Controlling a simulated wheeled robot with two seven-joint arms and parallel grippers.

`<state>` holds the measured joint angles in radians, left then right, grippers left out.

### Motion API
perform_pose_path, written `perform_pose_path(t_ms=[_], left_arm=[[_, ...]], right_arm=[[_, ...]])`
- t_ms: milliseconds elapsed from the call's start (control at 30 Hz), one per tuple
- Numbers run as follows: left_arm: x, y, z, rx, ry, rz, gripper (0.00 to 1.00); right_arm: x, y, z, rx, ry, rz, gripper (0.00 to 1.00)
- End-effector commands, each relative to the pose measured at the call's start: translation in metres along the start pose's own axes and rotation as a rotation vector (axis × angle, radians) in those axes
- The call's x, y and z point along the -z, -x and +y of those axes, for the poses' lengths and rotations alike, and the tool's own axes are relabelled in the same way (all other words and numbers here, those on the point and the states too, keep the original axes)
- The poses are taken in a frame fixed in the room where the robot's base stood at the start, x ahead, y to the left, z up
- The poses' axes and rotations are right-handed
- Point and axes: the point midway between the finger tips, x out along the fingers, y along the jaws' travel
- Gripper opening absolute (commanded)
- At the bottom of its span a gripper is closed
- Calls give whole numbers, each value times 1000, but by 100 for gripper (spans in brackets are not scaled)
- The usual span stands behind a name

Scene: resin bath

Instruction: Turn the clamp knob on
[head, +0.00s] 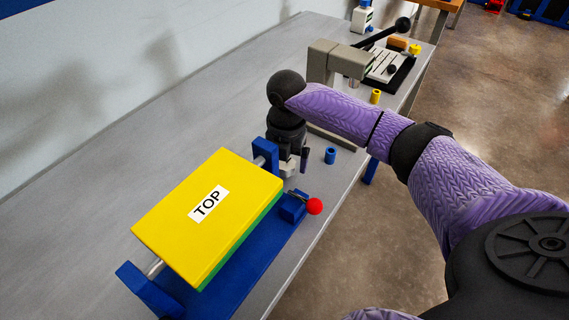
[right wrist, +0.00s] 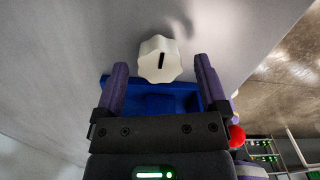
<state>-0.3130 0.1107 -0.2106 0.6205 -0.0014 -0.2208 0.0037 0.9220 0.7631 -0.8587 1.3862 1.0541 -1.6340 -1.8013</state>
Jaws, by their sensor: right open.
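The clamp knob (right wrist: 158,60) is white with a lobed rim and a dark mark on its face, seen in the right wrist view. It lies just ahead of and between the fingertips of my open right gripper (right wrist: 161,66), and I see no finger closed on it. In the head view my right gripper (head: 293,165) points down at the far end of the yellow block (head: 180,225) labelled TOP. There the gripper and wrist largely hide the knob. My left gripper is not in view.
The yellow and green block sits in a blue fixture (head: 238,265) with a red ball handle (head: 314,206). A small blue cylinder (head: 330,155) and a yellow one (head: 375,96) stand nearby. A grey press (head: 322,62) stands farther back. The grey table (head: 120,175) is clear at left.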

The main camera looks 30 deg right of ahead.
Motion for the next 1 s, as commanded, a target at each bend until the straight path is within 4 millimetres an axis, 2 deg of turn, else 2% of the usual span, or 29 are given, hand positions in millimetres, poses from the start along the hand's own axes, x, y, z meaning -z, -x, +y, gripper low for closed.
perform_pose_path(t_ms=[67, 300, 367, 733, 767, 1000], left_arm=[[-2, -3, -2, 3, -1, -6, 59], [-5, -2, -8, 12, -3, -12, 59], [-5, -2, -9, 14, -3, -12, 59], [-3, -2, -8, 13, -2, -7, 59], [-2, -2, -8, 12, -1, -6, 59], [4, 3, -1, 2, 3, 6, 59]], right_arm=[[0, -6, 0, 0, 0, 0, 92], [0, -6, 0, -1, 0, -1, 92], [0, -6, 0, -1, 0, -1, 81], [0, -6, 0, 0, 0, -1, 3], [0, -6, 0, 0, 0, -1, 0], [0, -4, 0, 0, -27, -1, 0]])
